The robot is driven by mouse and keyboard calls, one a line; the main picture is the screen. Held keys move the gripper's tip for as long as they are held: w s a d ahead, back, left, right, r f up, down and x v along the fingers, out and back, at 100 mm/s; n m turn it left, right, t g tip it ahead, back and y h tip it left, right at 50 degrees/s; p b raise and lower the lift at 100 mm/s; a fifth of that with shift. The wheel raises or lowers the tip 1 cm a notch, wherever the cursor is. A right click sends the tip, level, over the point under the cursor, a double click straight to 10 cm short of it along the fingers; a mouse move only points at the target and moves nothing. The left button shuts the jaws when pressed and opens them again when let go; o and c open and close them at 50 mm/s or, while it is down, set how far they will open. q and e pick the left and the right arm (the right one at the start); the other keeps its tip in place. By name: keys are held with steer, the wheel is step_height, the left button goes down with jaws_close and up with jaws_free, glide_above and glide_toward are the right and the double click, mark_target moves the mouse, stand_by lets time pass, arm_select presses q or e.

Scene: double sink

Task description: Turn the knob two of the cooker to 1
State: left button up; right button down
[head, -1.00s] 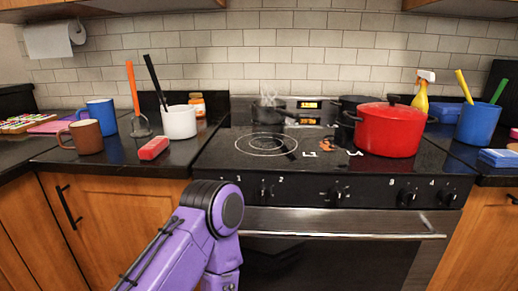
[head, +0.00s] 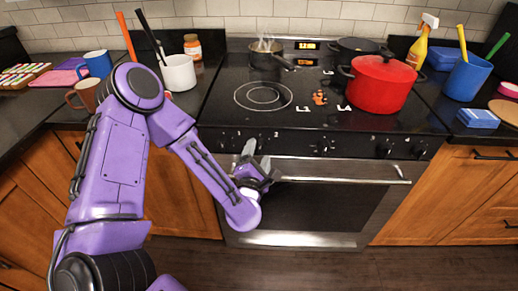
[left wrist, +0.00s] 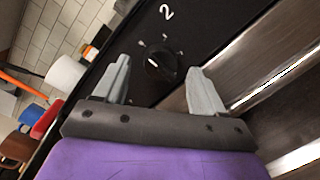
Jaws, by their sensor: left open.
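Knob two (left wrist: 161,66) is a black round knob on the cooker's dark front panel, with a white "2" and small tick marks beside it in the left wrist view. My left gripper (left wrist: 159,64) is open, its two grey fingers on either side of the knob in that view. I cannot tell whether the fingers touch it. In the head view my left gripper (head: 258,153) is at the left part of the cooker's (head: 300,146) front panel, and it hides most of the knob. My right gripper is not in view.
The metal oven handle (head: 340,180) runs just below the panel. A red pot (head: 382,85) and a steaming small pan (head: 265,58) stand on the cooktop. A white container (head: 180,73) and mugs (head: 97,64) are on the left counter.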

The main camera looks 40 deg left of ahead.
arm_select(q)
steer(key=shift+x, duration=1.1)
steer(key=c, duration=1)
steer(key=shift+c, duration=0.2)
steer(key=shift+m, duration=0.3)
steer(key=m+p, duration=0.1)
steer(key=m, duration=0.1)
steer(key=m+p, duration=0.1)
steer(key=m, duration=0.2)
steer(key=shift+d+r+g, duration=0.15)
steer(key=shift+g, duration=0.15)
steer(key=m+g+p, duration=0.1)
steer(key=m, duration=0.4)
steer(key=shift+m, duration=0.3)
steer(key=o, duration=1)
